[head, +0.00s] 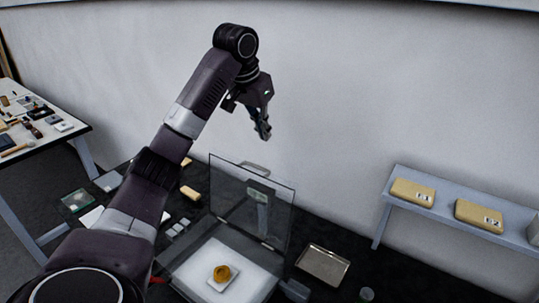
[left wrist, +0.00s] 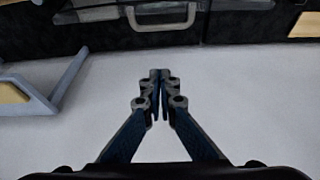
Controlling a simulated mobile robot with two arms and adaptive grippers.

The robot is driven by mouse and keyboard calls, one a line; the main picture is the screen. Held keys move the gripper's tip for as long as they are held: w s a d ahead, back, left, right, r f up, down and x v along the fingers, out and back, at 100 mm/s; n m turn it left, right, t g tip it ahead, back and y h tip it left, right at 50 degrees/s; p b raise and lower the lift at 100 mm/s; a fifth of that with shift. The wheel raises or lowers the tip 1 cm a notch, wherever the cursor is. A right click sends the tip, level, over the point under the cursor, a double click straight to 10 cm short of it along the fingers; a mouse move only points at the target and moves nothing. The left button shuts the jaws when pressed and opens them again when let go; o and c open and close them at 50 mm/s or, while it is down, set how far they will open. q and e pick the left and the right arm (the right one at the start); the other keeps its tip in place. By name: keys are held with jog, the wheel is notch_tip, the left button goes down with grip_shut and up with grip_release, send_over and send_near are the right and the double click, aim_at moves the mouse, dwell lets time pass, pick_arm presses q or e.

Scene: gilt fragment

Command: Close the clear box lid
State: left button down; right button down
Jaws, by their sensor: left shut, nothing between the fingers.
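The clear box (head: 180,268) stands on the dark table with its transparent lid (head: 228,185) raised nearly upright at the back. Inside the box, a gold-amber fragment (head: 222,273) rests on a small white square above a white lining. My left gripper (head: 264,132) is shut and empty, above the lid and apart from it, in front of the white wall. In the left wrist view its fingertips (left wrist: 160,74) meet, and a pale handle shows at the top edge. My right gripper is not in view.
A metal tray (head: 325,264) lies right of the box. A white table (head: 45,135) with small items stands at the far left. Small pale items lie left of the box.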

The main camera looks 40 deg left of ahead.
pick_arm(q)
jog(key=f+p, duration=0.1)
jog(key=f, duration=0.1)
jog(key=f+p, duration=0.2)
jog(key=f, duration=0.1)
jog(key=f+p, duration=0.1)
jog(key=f, duration=0.2)
jog(key=shift+s+f, duration=0.15)
jog(key=shift+s, duration=0.55)
jog(key=shift+w+f, duration=0.1)
jog(key=shift+w, duration=0.05)
